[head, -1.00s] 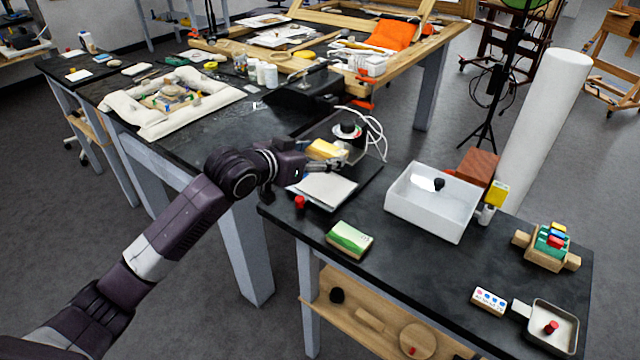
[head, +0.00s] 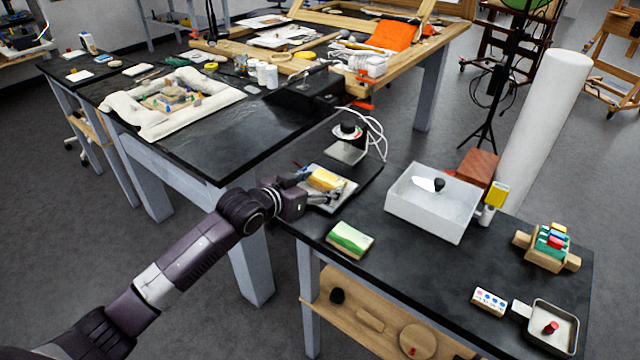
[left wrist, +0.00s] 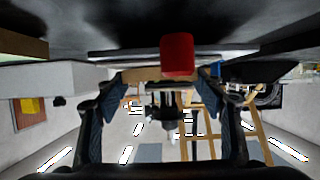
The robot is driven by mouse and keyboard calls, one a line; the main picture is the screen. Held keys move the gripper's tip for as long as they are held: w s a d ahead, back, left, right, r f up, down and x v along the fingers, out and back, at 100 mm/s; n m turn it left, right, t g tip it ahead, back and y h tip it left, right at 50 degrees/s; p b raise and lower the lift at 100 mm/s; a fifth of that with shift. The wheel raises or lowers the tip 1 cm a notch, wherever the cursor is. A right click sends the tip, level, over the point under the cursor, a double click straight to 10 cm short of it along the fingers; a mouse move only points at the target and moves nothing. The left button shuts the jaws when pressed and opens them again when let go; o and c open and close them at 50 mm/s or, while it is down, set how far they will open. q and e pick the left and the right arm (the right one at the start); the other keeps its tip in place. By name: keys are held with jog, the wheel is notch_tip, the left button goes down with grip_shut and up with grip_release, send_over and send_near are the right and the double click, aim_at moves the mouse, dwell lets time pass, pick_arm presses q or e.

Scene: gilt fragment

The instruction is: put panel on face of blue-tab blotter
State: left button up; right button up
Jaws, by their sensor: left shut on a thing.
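The panel (head: 326,179), a small golden-yellow slab, is in my left gripper (head: 322,197) at the left end of the near table. My left gripper is shut on it. The panel overlaps a white pad (head: 347,197), likely a blotter, and I cannot tell whether they touch. In the left wrist view, the left gripper's fingers (left wrist: 170,98) stand either side of a tan edge, partly hidden behind a red block (left wrist: 177,55). My right gripper is out of view.
A green-and-white block (head: 350,238) lies in front of the pad. A dial stand (head: 348,145) with a white cable stands behind it. A white bin (head: 430,212) is to the right, then a rack of coloured blocks (head: 550,243).

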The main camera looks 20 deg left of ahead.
pick_arm(q)
jog(key=o, duration=1.1)
jog(key=shift+f, duration=0.1)
jog(key=shift+s+r, duration=0.15)
jog(key=shift+r, duration=0.05)
jog(key=v, duration=1.1)
jog(key=shift+s+a+r, duration=0.2)
jog(key=shift+s, duration=0.1)
